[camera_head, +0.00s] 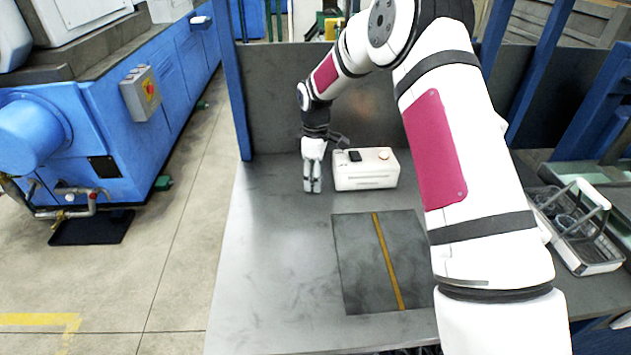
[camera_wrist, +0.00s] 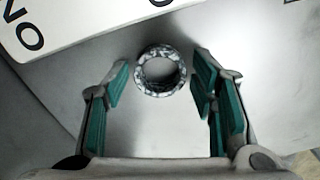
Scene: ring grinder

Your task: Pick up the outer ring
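The outer ring (camera_wrist: 161,89), a shiny metal ring with a mottled dark and light surface, shows in the wrist view just ahead of and between the fingertips. My gripper (camera_wrist: 161,68) is open, with a green-padded finger to the left and right of the ring and gaps on both sides. In the head view my gripper (camera_head: 312,189) points down at the grey table (camera_head: 270,260), left of a white box. I cannot make out the ring in the head view. Whether the fingertips are level with the ring is hard to tell.
The white box (camera_head: 365,170) with a dark and an orange button stands close to the right of my gripper; its lettered edge (camera_wrist: 70,22) shows in the wrist view. A dark mat with a yellow stripe (camera_head: 355,270) lies nearer. A basket (camera_head: 590,262) stands at right. The table's left is clear.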

